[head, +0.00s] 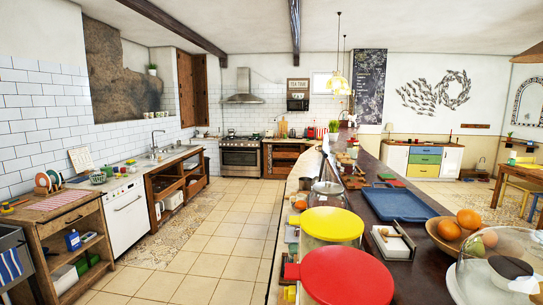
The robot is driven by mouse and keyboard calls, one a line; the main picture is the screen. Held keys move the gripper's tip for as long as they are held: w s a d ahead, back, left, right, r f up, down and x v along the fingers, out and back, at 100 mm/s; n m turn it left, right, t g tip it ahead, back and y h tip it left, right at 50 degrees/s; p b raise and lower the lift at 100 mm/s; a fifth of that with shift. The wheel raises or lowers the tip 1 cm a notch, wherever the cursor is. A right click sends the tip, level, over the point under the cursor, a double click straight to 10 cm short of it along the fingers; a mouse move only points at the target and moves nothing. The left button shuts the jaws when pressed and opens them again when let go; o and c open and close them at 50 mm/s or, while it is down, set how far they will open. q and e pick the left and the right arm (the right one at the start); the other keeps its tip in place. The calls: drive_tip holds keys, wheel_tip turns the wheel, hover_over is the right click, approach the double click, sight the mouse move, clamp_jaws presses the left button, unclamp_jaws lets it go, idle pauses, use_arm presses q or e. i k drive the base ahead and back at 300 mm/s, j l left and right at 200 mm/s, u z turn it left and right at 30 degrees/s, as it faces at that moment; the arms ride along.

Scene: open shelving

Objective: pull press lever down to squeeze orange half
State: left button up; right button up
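Neither of my grippers is in view. I cannot clearly make out a press with a lever or an orange half. A whole orange (468,218) and other round fruit sit in a wooden bowl (437,235) on the dark counter at the right. A grey, upright, tapering object (327,188) stands on the counter beyond the yellow lid; I cannot tell what it is.
A red round lid (345,277) and a yellow one (332,224) stand at the counter's near left edge. A blue tray (400,204), a small white dish (391,241) and a glass dome (500,265) are close by. The tiled floor (205,255) at left is open.

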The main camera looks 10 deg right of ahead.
sight(317, 179)
drive_tip(key=j+u, duration=0.3)
drive_tip(key=u, duration=0.2)
drive_tip(key=j+u, duration=0.3)
drive_tip(key=u, duration=0.2)
drive_tip(key=i+j+z, duration=0.3)
drive_tip(key=i+j, duration=0.25)
drive_tip(key=i+j+z, duration=0.25)
drive_tip(key=i+j, duration=0.2)
drive_tip(key=j, duration=0.2)
drive_tip(key=i+l+z, duration=0.15)
drive_tip(key=i+z, duration=0.2)
drive_tip(key=i, duration=0.25)
drive_tip(key=i+z, duration=0.35)
drive_tip(key=i, duration=0.2)
drive_tip(key=i+j+z, duration=0.15)
drive_tip(key=i+z, duration=0.2)
drive_tip(key=i, duration=0.25)
drive_tip(key=i+z, duration=0.4)
drive_tip(key=i+j+z, duration=0.15)
drive_tip(key=z, duration=0.3)
drive_tip(key=i+j+z, duration=0.6)
drive_tip(key=z, duration=0.25)
drive_tip(key=i+j+z, duration=0.4)
drive_tip(key=j+z, duration=0.4)
